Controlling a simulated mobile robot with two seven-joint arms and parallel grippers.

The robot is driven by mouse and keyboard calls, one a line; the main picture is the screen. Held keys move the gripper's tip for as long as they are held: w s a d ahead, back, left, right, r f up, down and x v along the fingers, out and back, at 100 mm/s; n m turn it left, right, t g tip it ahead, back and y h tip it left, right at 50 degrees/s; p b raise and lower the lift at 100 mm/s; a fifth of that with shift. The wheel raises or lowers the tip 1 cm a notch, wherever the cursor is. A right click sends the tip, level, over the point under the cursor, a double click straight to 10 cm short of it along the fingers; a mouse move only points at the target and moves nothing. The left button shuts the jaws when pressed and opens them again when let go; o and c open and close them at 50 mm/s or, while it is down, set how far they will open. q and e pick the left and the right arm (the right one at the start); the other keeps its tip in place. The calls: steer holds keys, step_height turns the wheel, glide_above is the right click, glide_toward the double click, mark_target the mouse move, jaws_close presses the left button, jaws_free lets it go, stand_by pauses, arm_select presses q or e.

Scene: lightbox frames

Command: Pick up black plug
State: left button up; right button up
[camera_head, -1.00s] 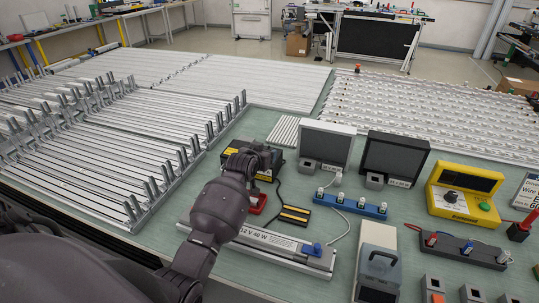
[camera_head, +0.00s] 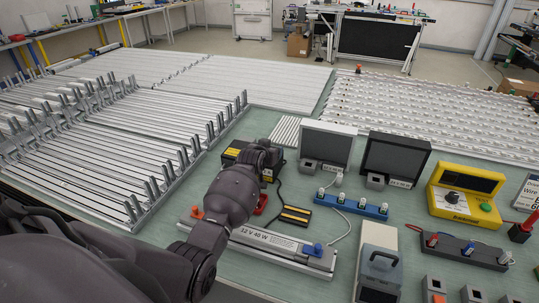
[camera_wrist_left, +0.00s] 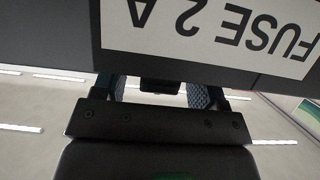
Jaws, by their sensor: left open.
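My left gripper (camera_head: 263,158) is over the right side of the black box with yellow labels in the head view; its fingers are hidden there by the hand and wrist. In the left wrist view the gripper (camera_wrist_left: 158,90) has its two fingers apart. A small dark piece (camera_wrist_left: 160,86) shows between them, beneath a box face with an upside-down "FUSE 2 A" label (camera_wrist_left: 215,28). It may be the black plug, but I cannot tell for sure, nor whether the fingers touch it. My right gripper is not in view.
A red plug (camera_head: 262,204) and a black strip with yellow marking (camera_head: 294,215) lie near the black box (camera_head: 233,153). A grey lamp bar (camera_head: 265,240) is in front. A blue terminal strip (camera_head: 357,206) and two dark-screened panels (camera_head: 326,143) stand to the right.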

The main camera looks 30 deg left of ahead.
arm_select(q)
steer(key=c, duration=1)
steer(key=shift+r, duration=0.1)
